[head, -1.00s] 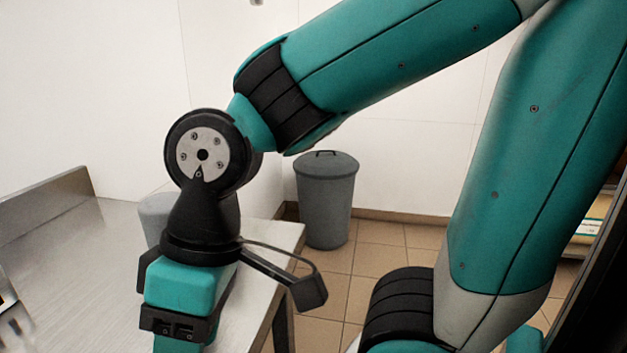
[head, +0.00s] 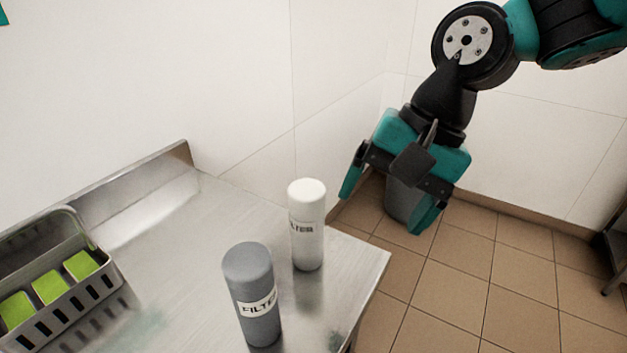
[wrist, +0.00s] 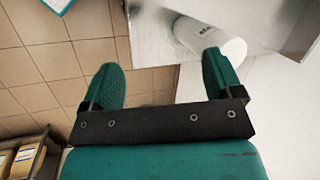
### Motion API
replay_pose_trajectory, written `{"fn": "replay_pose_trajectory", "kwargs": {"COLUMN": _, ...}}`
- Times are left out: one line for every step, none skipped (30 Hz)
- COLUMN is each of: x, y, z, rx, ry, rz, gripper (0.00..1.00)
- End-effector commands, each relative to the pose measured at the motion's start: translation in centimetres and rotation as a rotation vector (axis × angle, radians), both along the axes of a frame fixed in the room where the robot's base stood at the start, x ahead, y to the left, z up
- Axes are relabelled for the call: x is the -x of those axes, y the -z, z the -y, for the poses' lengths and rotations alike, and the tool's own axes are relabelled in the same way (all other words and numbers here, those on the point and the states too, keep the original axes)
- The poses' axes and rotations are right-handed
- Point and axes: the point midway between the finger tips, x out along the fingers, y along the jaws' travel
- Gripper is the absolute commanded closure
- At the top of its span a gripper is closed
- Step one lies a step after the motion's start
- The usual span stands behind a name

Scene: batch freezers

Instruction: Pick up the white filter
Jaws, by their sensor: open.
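The white filter (head: 307,226) is an upright cylinder labelled "FILTER" on the metal table, near its right end. In the wrist view the white filter (wrist: 212,38) shows beyond the right fingertip, which overlaps part of it. My gripper (head: 388,203) is open and empty, to the right of the white filter and past the table's end in the head view. In the wrist view my gripper's two fingers (wrist: 160,80) stand wide apart with floor and wall between them.
A grey filter (head: 252,295) stands upright on the metal table (head: 190,240), in front and left of the white one. A slotted metal basket (head: 75,305) with green items is at the left. A grey bin (head: 402,200) stands on the floor behind my gripper.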

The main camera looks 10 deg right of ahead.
Motion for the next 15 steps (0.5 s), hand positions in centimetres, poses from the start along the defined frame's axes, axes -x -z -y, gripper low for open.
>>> {"fn": "replay_pose_trajectory", "kwargs": {"x": -1.5, "y": -3.9, "z": -0.5, "rx": 0.003, "ry": 0.142, "rz": -0.063, "gripper": 0.15}}
{"fn": "replay_pose_trajectory", "kwargs": {"x": -2.4, "y": -4.8, "z": -0.7, "rx": 0.004, "ry": 0.231, "rz": -0.101, "gripper": 0.15}}
{"fn": "replay_pose_trajectory", "kwargs": {"x": -3.4, "y": -6.0, "z": -1.0, "rx": 0.006, "ry": 0.344, "rz": -0.149, "gripper": 0.15}}
{"fn": "replay_pose_trajectory", "kwargs": {"x": -4.1, "y": -6.7, "z": -1.3, "rx": 0.007, "ry": 0.424, "rz": -0.183, "gripper": 0.15}}
{"fn": "replay_pose_trajectory", "kwargs": {"x": -4.7, "y": -7.4, "z": -1.5, "rx": 0.010, "ry": 0.500, "rz": -0.216, "gripper": 0.15}}
{"fn": "replay_pose_trajectory", "kwargs": {"x": -5.5, "y": -8.2, "z": -1.7, "rx": 0.012, "ry": 0.594, "rz": -0.255, "gripper": 0.15}}
{"fn": "replay_pose_trajectory", "kwargs": {"x": -6.1, "y": -8.7, "z": -1.9, "rx": 0.013, "ry": 0.657, "rz": -0.282, "gripper": 0.15}}
{"fn": "replay_pose_trajectory", "kwargs": {"x": -6.6, "y": -9.1, "z": -2.0, "rx": 0.016, "ry": 0.714, "rz": -0.307, "gripper": 0.15}}
{"fn": "replay_pose_trajectory", "kwargs": {"x": -7.1, "y": -9.5, "z": -2.2, "rx": 0.018, "ry": 0.782, "rz": -0.335, "gripper": 0.15}}
{"fn": "replay_pose_trajectory", "kwargs": {"x": -7.5, "y": -9.8, "z": -2.3, "rx": 0.019, "ry": 0.825, "rz": -0.352, "gripper": 0.15}}
{"fn": "replay_pose_trajectory", "kwargs": {"x": -7.8, "y": -10.0, "z": -2.4, "rx": 0.019, "ry": 0.864, "rz": -0.369, "gripper": 0.15}}
{"fn": "replay_pose_trajectory", "kwargs": {"x": -8.1, "y": -10.1, "z": -2.5, "rx": 0.021, "ry": 0.904, "rz": -0.385, "gripper": 0.15}}
{"fn": "replay_pose_trajectory", "kwargs": {"x": -8.3, "y": -10.2, "z": -2.5, "rx": 0.022, "ry": 0.928, "rz": -0.396, "gripper": 0.15}}
{"fn": "replay_pose_trajectory", "kwargs": {"x": -8.4, "y": -10.2, "z": -2.6, "rx": 0.022, "ry": 0.947, "rz": -0.404, "gripper": 0.15}}
{"fn": "replay_pose_trajectory", "kwargs": {"x": -8.5, "y": -10.0, "z": -2.8, "rx": 0.022, "ry": 0.965, "rz": -0.412, "gripper": 0.15}}
